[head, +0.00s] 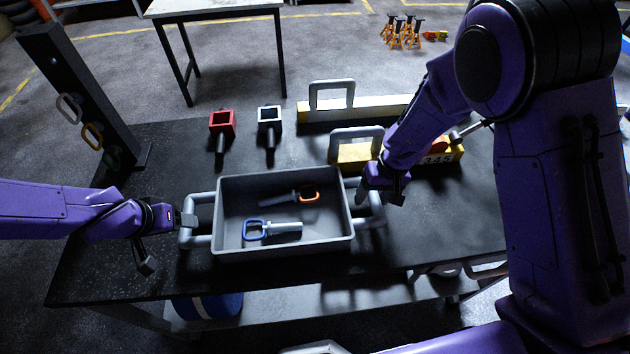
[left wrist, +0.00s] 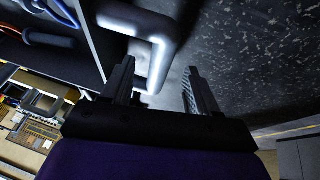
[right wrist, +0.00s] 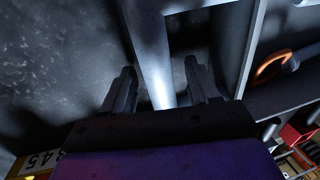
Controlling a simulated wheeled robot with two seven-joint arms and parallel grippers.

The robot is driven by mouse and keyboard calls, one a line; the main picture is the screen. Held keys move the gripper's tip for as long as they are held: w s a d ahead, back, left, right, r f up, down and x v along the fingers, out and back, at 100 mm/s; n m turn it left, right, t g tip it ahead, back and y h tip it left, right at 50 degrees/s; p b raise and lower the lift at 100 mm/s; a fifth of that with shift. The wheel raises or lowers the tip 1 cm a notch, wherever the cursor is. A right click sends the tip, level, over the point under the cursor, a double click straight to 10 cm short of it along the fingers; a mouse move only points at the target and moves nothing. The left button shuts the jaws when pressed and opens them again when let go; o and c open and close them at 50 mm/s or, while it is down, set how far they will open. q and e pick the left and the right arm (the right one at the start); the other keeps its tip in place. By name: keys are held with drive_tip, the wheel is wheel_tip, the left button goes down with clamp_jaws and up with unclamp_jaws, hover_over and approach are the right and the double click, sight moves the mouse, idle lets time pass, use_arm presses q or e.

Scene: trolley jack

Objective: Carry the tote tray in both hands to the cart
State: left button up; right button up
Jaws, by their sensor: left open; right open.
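The grey tote tray (head: 285,250) sits on a black-topped bench (head: 120,270) and has a bar handle at each side. Inside lie a tool with an orange loop (head: 308,195) and one with a blue loop (head: 255,231). My left gripper (head: 168,243) is open at the left handle (head: 197,198); in the left wrist view the handle (left wrist: 160,50) reaches between the fingers, nearer one of them. My right gripper (head: 378,197) is open at the right handle; in the right wrist view that handle (right wrist: 155,65) runs between the fingers. No cart is clearly identifiable.
A red-headed tool (head: 222,124) and a white-headed tool (head: 269,116) lie behind the tray. Yellow-and-white blocks with grey handles (head: 355,153) stand back right. A dark post with rings (head: 80,95) stands left. A pale-topped table (head: 210,6) stands beyond open floor.

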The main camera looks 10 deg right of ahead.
use_arm(q)
drive_tip(key=shift+v, duration=1.1)
drive_tip(key=shift+s+a+r, duration=0.15)
drive_tip(key=shift+r, duration=0.25)
use_arm(e)
drive_tip(key=shift+a, duration=0.1)
use_arm(q)
drive_tip(key=shift+s, duration=0.1)
use_arm(e)
wheel_tip(320, 180, up, 12)
drive_tip(key=d, duration=0.2)
drive_tip(key=shift+d, duration=0.25)
drive_tip(key=shift+s+f, duration=0.1)
